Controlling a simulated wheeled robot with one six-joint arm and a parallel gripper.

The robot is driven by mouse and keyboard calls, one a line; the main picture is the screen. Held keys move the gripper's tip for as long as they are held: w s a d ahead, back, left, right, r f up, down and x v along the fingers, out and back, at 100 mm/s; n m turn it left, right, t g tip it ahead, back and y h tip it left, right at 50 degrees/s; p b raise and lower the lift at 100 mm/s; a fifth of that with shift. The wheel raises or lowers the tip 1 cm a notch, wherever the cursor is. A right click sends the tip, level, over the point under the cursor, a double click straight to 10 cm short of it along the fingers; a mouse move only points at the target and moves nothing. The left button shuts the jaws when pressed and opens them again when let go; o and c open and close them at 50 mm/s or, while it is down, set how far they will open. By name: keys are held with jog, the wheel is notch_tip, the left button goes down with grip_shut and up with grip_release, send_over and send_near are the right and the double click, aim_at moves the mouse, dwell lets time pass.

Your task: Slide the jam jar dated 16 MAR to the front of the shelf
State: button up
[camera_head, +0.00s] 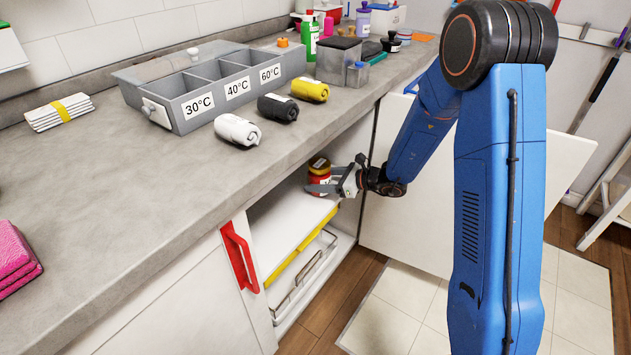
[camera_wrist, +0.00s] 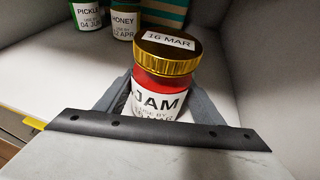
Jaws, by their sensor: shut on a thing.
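The jam jar (camera_wrist: 163,78) is red with a gold lid labelled 16 MAR and a white JAM label. It stands upright on the white shelf (camera_head: 278,232) inside the open cupboard under the counter. It also shows in the head view (camera_head: 319,176), near the shelf's yellow front edge. My gripper (camera_head: 322,188) reaches into the cupboard from the right. Its grey fingers sit on either side of the jar in the wrist view (camera_wrist: 158,98), shut on its body. The lower part of the jar's label is partly hidden by the gripper's dark edge.
A pickle jar (camera_wrist: 87,14) and a honey jar (camera_wrist: 124,20) stand behind the jam jar, with a teal striped thing (camera_wrist: 172,10) beside them. The counter edge overhangs the shelf. A red handle (camera_head: 240,256) is at the left, and an open white door (camera_head: 440,215) is at the right.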

jog(key=shift+d, duration=0.1)
jog(key=o, duration=1.6)
jog(key=shift+s, duration=0.1)
jog(key=shift+c, duration=0.2)
jog(key=shift+d, duration=0.1)
jog(key=v, duration=1.7)
jog(key=shift+r, duration=0.1)
